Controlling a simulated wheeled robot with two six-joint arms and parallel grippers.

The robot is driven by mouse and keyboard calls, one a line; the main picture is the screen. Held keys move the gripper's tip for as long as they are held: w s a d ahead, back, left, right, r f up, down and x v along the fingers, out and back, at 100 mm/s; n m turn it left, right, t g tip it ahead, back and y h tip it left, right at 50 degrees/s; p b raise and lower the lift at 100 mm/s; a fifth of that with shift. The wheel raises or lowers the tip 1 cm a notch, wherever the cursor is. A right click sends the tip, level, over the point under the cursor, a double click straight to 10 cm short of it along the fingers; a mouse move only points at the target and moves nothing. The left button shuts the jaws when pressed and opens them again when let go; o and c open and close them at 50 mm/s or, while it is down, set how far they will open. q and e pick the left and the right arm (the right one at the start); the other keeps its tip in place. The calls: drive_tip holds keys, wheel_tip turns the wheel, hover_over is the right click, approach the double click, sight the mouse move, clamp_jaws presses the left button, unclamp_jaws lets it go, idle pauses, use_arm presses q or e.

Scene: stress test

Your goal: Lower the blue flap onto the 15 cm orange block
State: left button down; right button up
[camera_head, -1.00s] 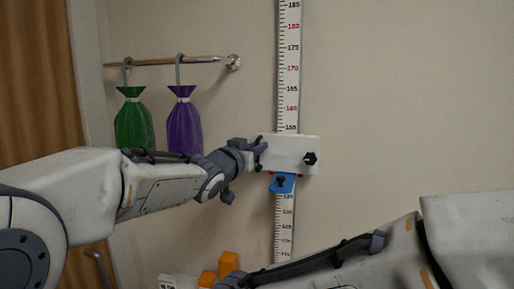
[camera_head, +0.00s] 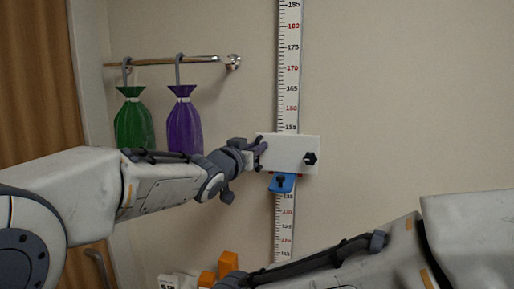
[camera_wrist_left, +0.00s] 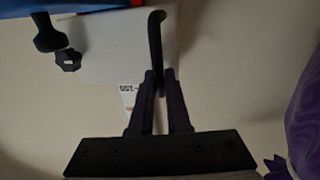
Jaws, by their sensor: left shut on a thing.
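The blue flap (camera_head: 282,184) hangs at the lower edge of a white carriage (camera_head: 290,152) on a vertical scale on the wall. The flap also shows at the top left of the left wrist view (camera_wrist_left: 85,6). My left gripper (camera_head: 258,148) is at the carriage's left side. In the left wrist view its dark fingers (camera_wrist_left: 158,85) are closed around a thin black handle (camera_wrist_left: 156,40) on the carriage. My right gripper (camera_head: 232,280) shows only partly at the bottom edge.
The white scale (camera_head: 288,60) runs up the wall. A black knob (camera_head: 310,158) sits on the carriage's right. A green bag (camera_head: 133,122) and a purple bag (camera_head: 185,122) hang from a rail (camera_head: 165,62) at the left. The wall right of the scale is clear.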

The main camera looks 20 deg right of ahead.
idle(0.4)
use_arm(q)
wheel_tip(320, 180, down, 27)
drive_tip(key=b, duration=2.3)
drive_tip(key=shift+f+b, duration=0.15)
drive_tip(key=shift+b, duration=0.25)
drive_tip(key=shift+f, duration=0.1)
drive_tip(key=c, duration=0.9)
unclamp_jaws()
drive_tip(key=shift+a, duration=0.1)
drive_tip(key=b+v, duration=0.2)
drive_tip(key=v, duration=0.8)
drive_tip(key=shift+s+a, duration=0.15)
